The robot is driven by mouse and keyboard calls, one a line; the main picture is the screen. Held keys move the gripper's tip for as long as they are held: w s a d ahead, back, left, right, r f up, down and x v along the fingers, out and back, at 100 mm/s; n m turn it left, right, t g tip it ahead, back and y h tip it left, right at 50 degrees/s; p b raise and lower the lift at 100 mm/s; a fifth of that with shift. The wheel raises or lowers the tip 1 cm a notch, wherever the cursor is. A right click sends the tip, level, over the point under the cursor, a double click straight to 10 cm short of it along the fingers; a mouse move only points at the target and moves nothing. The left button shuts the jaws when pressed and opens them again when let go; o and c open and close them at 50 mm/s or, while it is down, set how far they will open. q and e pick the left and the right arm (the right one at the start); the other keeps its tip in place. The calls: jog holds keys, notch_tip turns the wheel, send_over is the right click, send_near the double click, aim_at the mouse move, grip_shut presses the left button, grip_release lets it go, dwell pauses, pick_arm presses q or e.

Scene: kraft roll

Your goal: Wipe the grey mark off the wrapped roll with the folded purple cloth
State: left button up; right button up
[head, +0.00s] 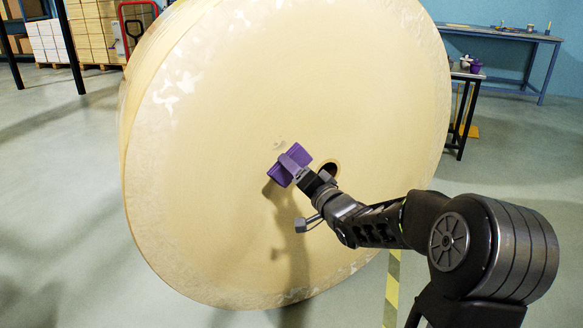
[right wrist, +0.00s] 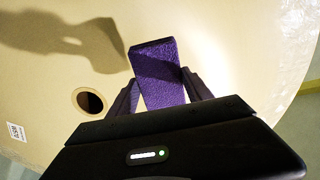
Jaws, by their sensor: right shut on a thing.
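The wrapped roll (head: 220,110) stands on edge with its broad, pale tan face toward me. In the right wrist view the cloth (right wrist: 158,75) sticks out between the fingers toward the face. I cannot tell whether it touches the face. The mark cannot be made out there. My left gripper is out of view.
A small dark table (head: 466,105) with items on it stands right of the roll, and a blue workbench (head: 500,35) stands behind it. Stacked boxes (head: 90,30) and a red hand truck (head: 122,25) are at the back left. A printed label (right wrist: 16,131) is on the roll face.

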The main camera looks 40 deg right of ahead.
aim_at(286, 141)
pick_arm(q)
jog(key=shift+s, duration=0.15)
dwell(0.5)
pick_arm(e)
jog(key=shift+w+d+r+p, duration=0.2)
jog(key=shift+w+r+p, duration=0.1)
jog(key=shift+w, duration=0.8)
jog(key=shift+w+d+r+p, duration=0.15)
jog(key=shift+w+d+r, duration=0.1)
jog(key=shift+w, duration=0.85)
jog(key=shift+w+d+r+p, duration=0.15)
jog(key=shift+w+r+p, duration=0.15)
jog(key=shift+w, duration=0.8)
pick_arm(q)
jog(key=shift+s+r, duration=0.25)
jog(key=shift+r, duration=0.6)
pick_arm(e)
jog(key=shift+w, duration=0.1)
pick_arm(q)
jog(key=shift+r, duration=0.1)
pick_arm(e)
jog(key=shift+w+d, duration=0.15)
jog(key=shift+w, duration=0.9)
